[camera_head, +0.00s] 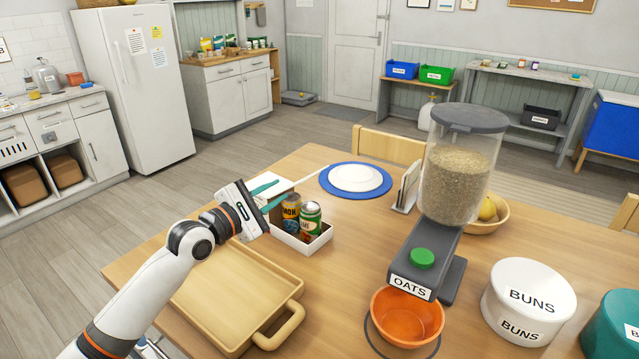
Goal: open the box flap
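A small white open-topped box (290,241) stands on the wooden table, holding two cans, one dark with an orange-yellow label (291,207) and one green and white (310,221). A white panel (268,179) shows at the box's far left side, partly behind my gripper; it looks like the flap, but its join to the box is hidden. My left gripper (276,194) is at the box's left end, its two teal fingers apart. I cannot tell whether a finger touches the panel. My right gripper is out of view.
A wooden tray (235,298) lies in front of the box. A blue mat with a white plate (355,178) is behind it. A napkin holder (407,186), an oats dispenser (440,250), an orange bowl (407,318) and a buns canister (528,300) stand to the right.

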